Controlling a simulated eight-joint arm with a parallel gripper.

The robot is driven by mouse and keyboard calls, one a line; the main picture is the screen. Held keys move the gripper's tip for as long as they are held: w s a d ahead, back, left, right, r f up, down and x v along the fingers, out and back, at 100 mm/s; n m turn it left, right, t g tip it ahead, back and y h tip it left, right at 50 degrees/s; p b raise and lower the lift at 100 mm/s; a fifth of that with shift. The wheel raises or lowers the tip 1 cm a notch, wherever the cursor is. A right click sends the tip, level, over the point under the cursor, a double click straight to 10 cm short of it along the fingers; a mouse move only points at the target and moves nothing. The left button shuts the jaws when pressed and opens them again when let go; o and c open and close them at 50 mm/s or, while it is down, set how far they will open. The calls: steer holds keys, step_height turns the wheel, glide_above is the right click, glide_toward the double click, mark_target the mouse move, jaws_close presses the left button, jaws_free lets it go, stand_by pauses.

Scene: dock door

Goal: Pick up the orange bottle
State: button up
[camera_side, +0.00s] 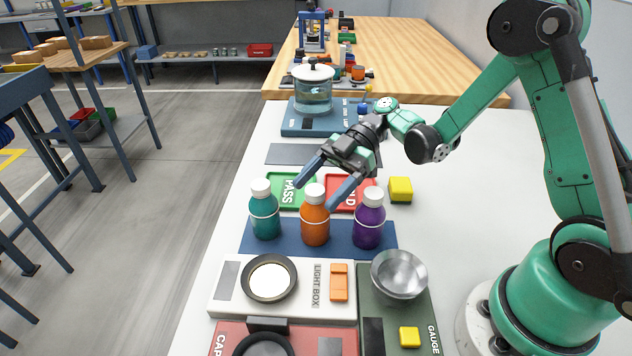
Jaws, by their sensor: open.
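The orange bottle (315,222) stands upright with a white cap in the middle of a row on a dark blue mat (287,246). A teal bottle (265,215) stands to its left and a purple bottle (369,224) to its right. My gripper (322,186) is open, with its two dark fingers spread above and behind the row. In the picture its fingertips lie on either side of the orange bottle's cap. I cannot tell how far the fingers are from the bottle. No finger is seen holding anything.
Behind the bottles lie a green PASS tray (285,190) and a red tray (340,206), partly hidden by my gripper. A yellow block (400,190) sits right of them. In front are a light box (225,302) and a metal bowl (399,273).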

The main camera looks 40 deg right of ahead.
mark_target(309, 199)
steer(key=shift+x, duration=1.65)
steer(key=shift+d, duration=0.1)
jaws_close()
